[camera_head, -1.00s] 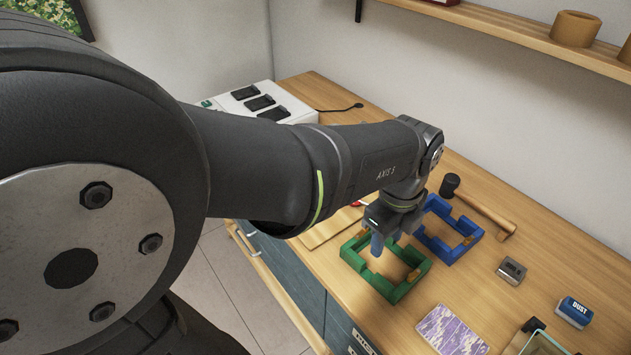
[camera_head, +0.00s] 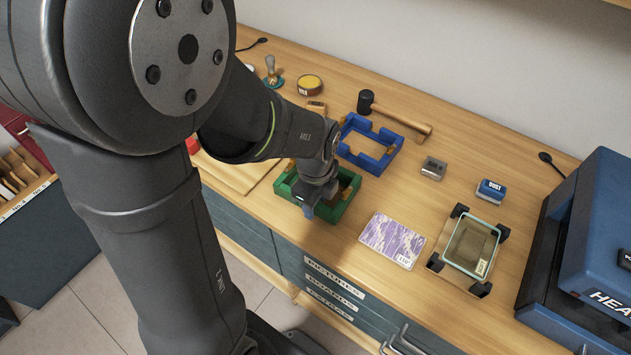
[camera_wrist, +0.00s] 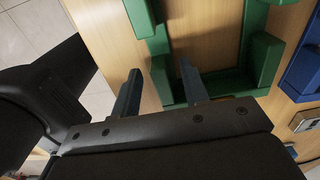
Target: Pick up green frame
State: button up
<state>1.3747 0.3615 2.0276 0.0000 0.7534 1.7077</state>
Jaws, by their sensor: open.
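The green frame (camera_head: 346,203) lies flat on the wooden workbench, a square with notched raised sides. My gripper (camera_head: 308,208) is over its near side, and my arm hides part of the frame. In the wrist view my gripper (camera_wrist: 160,88) is open and empty, its two fingers apart. Whether the fingers touch the frame I cannot tell.
A blue frame (camera_head: 385,161) lies just behind the green one and a mallet (camera_head: 400,118) behind that. A blue machine (camera_head: 590,250) stands at the far right.

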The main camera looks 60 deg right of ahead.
jog(key=shift+f, duration=0.4)
grip_shut()
jog(key=shift+r, duration=0.1)
